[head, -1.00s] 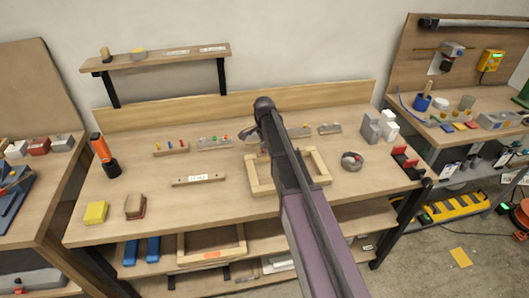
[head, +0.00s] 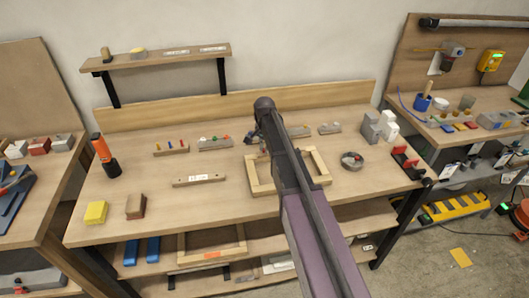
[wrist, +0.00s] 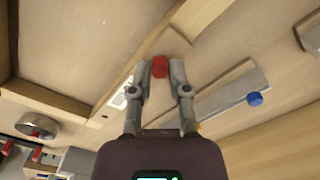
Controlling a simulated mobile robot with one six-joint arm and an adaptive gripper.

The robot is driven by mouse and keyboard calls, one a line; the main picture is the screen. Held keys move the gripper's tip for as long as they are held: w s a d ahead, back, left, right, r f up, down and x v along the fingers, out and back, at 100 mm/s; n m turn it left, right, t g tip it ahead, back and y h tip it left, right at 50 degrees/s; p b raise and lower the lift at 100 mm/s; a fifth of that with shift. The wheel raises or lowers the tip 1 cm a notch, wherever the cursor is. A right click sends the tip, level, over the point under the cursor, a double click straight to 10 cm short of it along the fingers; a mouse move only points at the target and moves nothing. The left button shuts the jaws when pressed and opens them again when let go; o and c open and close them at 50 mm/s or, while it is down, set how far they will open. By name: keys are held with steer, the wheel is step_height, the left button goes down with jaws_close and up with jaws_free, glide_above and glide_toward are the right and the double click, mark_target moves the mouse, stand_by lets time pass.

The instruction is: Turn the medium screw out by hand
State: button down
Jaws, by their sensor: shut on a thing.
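A red knob (wrist: 160,67), which looks like a screw head, sits between the fingertips of my gripper (wrist: 159,70) in the wrist view. My gripper is shut on it. No shank shows below the knob, and I cannot tell whether it is still seated in anything. Beside it on the right is a grey-brown block (wrist: 232,91) with a blue knob (wrist: 255,99) and a yellow one partly hidden by my gripper. In the head view, two small blocks with coloured knobs, a left one (head: 172,149) and a right one (head: 215,144), stand on the bench; my arm hides most of the gripper.
A wooden frame (head: 260,184) lies under my arm on the workbench (head: 150,195). A round dish (head: 352,161) is to its right, with grey and white blocks (head: 378,126) behind. A labelled strip (head: 198,180) lies in front of the knob blocks.

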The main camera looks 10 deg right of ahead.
steer(key=shift+n, duration=2.5)
steer(key=c, duration=0.8)
jaws_free()
steer(key=shift+m, duration=2.9)
steer(key=shift+m, duration=0.3)
steer(key=shift+m, duration=2.6)
